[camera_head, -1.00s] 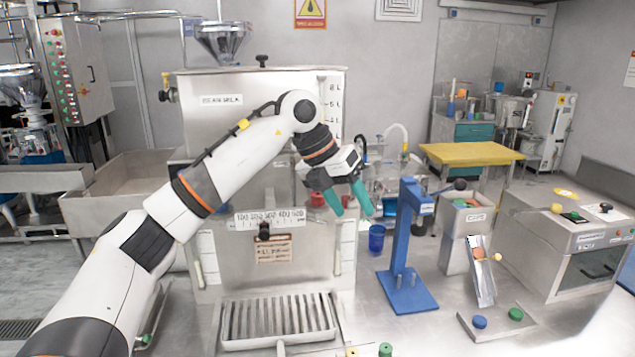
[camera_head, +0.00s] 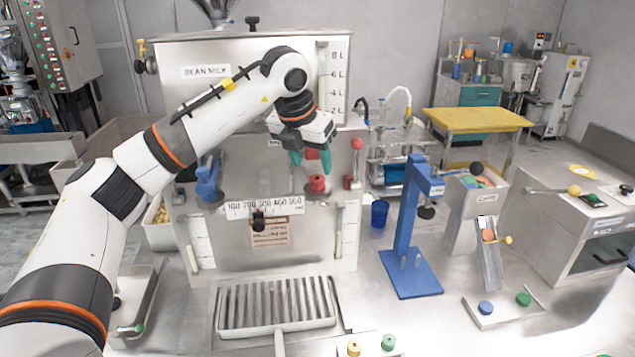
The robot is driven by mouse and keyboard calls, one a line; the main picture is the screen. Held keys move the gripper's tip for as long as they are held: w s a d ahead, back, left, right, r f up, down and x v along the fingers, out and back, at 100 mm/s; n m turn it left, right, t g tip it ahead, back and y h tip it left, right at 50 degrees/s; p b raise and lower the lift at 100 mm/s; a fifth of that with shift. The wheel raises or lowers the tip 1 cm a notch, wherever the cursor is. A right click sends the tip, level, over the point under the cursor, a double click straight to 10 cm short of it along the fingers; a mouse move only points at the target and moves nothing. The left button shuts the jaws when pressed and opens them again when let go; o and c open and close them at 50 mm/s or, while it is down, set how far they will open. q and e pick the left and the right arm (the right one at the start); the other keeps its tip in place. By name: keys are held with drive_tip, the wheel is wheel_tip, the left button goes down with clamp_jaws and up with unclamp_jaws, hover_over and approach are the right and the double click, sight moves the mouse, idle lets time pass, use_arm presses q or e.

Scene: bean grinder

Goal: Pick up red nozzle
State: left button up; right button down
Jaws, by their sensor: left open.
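A red nozzle (camera_head: 317,184) sits on the front ledge of the bean milk machine (camera_head: 185,110), near its right side. My left gripper (camera_head: 311,163) is open, its teal fingers pointing down just above the red nozzle. I cannot tell whether the fingertips touch it. My right gripper is not in view.
A blue nozzle (camera_head: 208,184) stands at the left of the same ledge. A red-knobbed lever (camera_head: 357,144) is close right of my gripper. A blue stand (camera_head: 405,235) and a blue cup (camera_head: 379,214) are further right. A slatted tray (camera_head: 276,331) lies in front.

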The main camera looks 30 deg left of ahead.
sight(318, 178)
use_arm(q)
drive_tip(key=p+x, duration=0.1)
drive_tip(key=x, duration=0.2)
drive_tip(key=shift+w+d+f+p, duration=0.1)
drive_tip(key=shift+d+f+p, duration=0.15)
drive_tip(key=shift+p, duration=0.15)
drive_tip(key=shift+w+f, duration=0.15)
drive_tip(key=shift+f, duration=0.25)
drive_tip(key=c, duration=0.9)
drive_tip(key=shift+c, duration=0.8)
drive_tip(key=shift+r, duration=0.1)
